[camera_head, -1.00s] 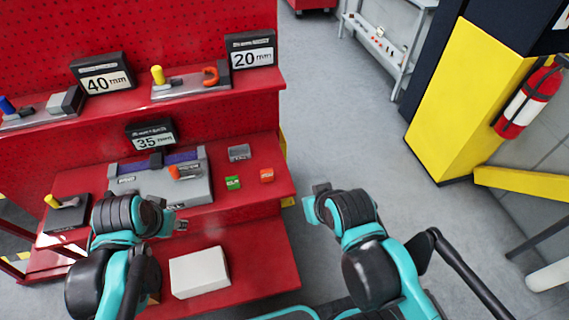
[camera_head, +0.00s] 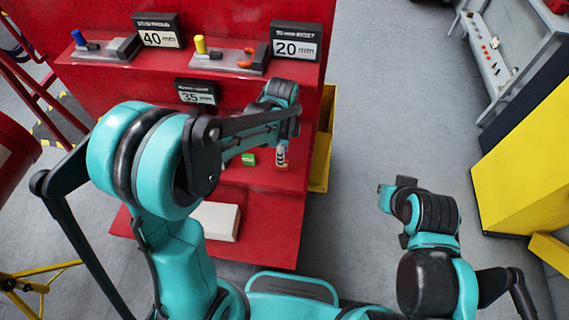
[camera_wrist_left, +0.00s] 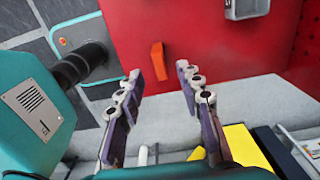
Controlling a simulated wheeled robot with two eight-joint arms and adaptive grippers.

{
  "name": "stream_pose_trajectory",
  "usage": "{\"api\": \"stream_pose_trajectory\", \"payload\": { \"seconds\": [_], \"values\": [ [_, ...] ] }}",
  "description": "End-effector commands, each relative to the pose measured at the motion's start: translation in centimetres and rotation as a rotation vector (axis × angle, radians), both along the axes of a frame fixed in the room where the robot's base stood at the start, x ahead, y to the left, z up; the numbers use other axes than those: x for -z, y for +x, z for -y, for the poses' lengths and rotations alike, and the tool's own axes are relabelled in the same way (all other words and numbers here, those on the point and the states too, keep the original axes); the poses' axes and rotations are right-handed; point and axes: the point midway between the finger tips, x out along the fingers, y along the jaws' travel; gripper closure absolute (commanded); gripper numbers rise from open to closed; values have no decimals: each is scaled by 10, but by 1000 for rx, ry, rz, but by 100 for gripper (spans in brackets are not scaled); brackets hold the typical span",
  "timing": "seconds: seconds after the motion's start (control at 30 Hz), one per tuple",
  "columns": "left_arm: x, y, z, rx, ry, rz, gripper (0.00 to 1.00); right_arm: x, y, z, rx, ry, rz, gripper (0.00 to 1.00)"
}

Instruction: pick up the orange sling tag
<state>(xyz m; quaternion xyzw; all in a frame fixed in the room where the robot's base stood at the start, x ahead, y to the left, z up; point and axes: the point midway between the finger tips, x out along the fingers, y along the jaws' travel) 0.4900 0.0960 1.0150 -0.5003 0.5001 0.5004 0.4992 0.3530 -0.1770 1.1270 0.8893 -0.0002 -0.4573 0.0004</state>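The orange sling tag (camera_wrist_left: 158,62) is a small orange block lying on the red shelf. In the left wrist view it shows in the gap between my fingers, beyond the fingertips and not gripped. In the head view only a bit of orange (camera_head: 282,166) shows below my left gripper (camera_head: 281,153), which points down over the shelf's right end. In the left wrist view my left gripper (camera_wrist_left: 158,75) is open, its two fingers well apart and empty. My right gripper (camera_head: 388,207) is away from the shelf, over the grey floor; its fingers are too small to read.
A green block (camera_head: 248,159) lies left of the tag on the same shelf. A grey open box (camera_wrist_left: 247,8) sits nearby. The 20 mm sign (camera_head: 297,42) and a tray with an orange shackle (camera_head: 246,60) stand on the shelf above. A white box (camera_head: 220,220) lies below.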

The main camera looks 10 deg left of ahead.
Motion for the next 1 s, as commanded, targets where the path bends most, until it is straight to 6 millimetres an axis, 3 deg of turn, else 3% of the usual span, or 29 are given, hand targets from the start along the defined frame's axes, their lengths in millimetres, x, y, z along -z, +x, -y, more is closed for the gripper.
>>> {"api": "stream_pose_trajectory", "payload": {
  "seconds": [0.2, 0.3, 0.57, 0.7, 1.0],
  "values": [
    [36, 0, -4, -1, 0, 1, 64, 12, 0, 0, 0, 0, 0, 100],
    [44, 0, -4, -2, 0, 1, 64, 14, 0, 0, 0, 0, 0, 100],
    [46, 0, -4, -2, 0, 1, 64, 13, 0, 0, 0, 0, 0, 100],
    [46, 0, -4, -2, 0, 1, 98, 13, 0, 0, 0, 0, 0, 100],
    [46, 0, -4, -2, 0, 1, 100, 13, 0, 0, 0, 0, 0, 100]
  ]
}}
